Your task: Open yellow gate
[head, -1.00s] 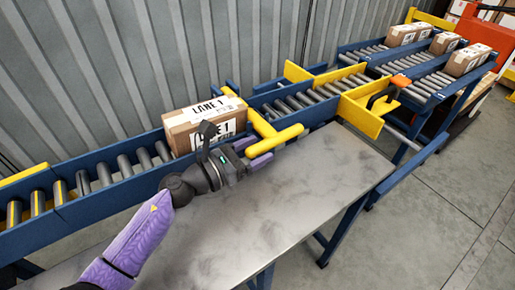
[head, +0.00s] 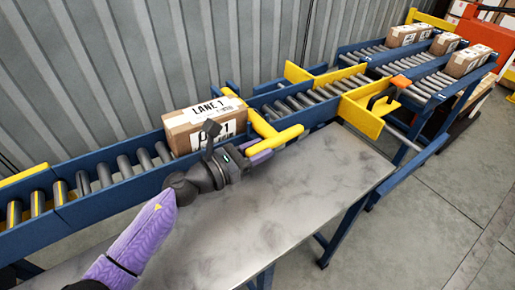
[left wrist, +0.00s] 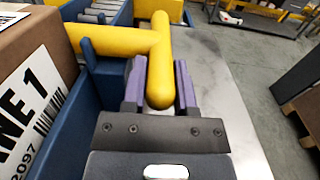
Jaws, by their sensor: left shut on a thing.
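The yellow gate (head: 262,127) is a bar across the roller conveyor, just right of the LANE 1 carton, with a T-shaped handle (head: 285,136) reaching out over the near rail. My left gripper (head: 256,154) is shut on the near end of this handle. In the left wrist view, the rounded end of the yellow handle (left wrist: 160,85) sits between the two purple fingers of the gripper (left wrist: 160,88). The LANE 1 carton (head: 190,121) stands on the rollers against or very near the gate; the gripper hides part of it. My right gripper is not in view.
A bare metal table (head: 310,185) lies in front of the conveyor. Further right are yellow guides (head: 358,115) and lanes with several cartons (head: 468,61). A corrugated wall (head: 150,50) runs behind. Blue rails (head: 95,195) edge the rollers.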

